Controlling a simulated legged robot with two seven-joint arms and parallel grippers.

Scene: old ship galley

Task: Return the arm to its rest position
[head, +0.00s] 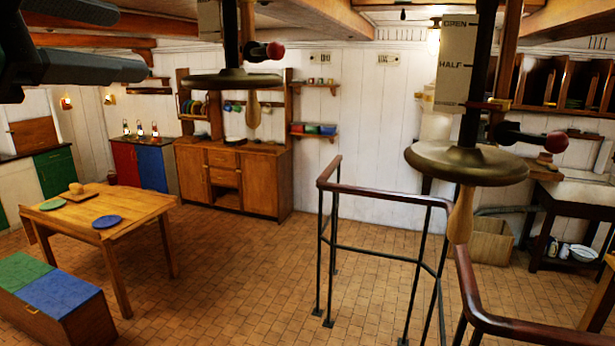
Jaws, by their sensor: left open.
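My left gripper (130,42) is in the top left corner of the head view, dark and close to the camera. Its two fingers are apart, with one above the other, and only wall and ceiling beams show between them. Nothing is held in it. The rest of the left arm is cut off by the picture's edge. My right gripper is not in view.
Close ahead, two dark posts with round plates (468,163) and red-knobbed levers hang down. A wood-topped railing (385,196) stands at centre right. Beyond are a wooden table (140,215), a bench (50,290) and a cabinet (265,175). The tiled floor between is clear.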

